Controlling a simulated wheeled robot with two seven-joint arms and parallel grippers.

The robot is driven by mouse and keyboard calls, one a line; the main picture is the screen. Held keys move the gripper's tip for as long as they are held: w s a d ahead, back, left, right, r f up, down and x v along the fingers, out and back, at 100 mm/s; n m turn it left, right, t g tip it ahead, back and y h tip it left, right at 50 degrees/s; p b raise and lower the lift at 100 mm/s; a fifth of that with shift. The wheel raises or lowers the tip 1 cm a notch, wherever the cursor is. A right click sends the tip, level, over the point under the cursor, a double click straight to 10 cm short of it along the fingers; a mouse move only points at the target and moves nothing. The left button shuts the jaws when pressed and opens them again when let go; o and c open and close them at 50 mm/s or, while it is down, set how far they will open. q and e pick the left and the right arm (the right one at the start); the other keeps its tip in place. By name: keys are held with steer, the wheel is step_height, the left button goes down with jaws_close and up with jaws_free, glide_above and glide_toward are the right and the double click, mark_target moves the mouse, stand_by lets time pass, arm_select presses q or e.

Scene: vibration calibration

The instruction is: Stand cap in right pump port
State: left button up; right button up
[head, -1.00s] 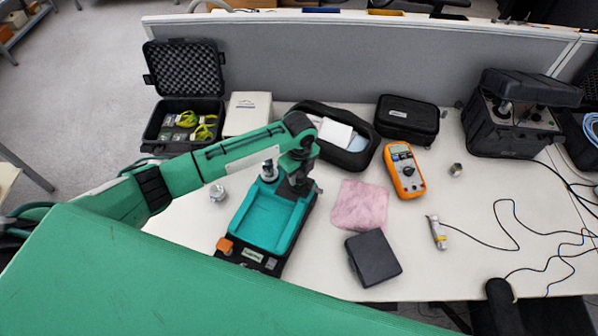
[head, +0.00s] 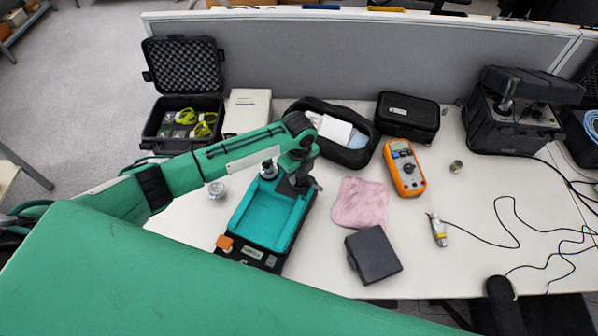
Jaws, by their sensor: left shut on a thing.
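The pump unit is a black case with a teal tray (head: 262,219) at the left of the table in the head view. A silver and dark round fitting (head: 268,169) stands upright at its back left. My left gripper (head: 303,187) points down over the back right of the unit, where the right port would be. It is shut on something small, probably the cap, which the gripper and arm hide. I cannot tell whether the held thing touches the port. My right gripper is not in view.
A silver round part (head: 217,189) lies left of the unit. A pink cloth (head: 361,203), a black box (head: 373,255) and an orange multimeter (head: 404,168) lie to the right. An open black pouch (head: 358,156) is behind. A cabled sensor (head: 438,230) lies farther right.

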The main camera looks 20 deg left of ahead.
arm_select(q)
steer(key=shift+s+f, duration=0.4)
steer(key=shift+f, duration=0.25)
stand_by(0.4)
steer(key=o, duration=1.1)
steer(key=shift+c, duration=0.2)
steer(key=shift+o, duration=0.2)
steer(key=shift+w+d+f, duration=0.1)
steer(key=shift+w+f, duration=0.05)
step_height(320, 180, up, 15)
steer(key=b, duration=0.3)
steer(key=shift+w, duration=0.4)
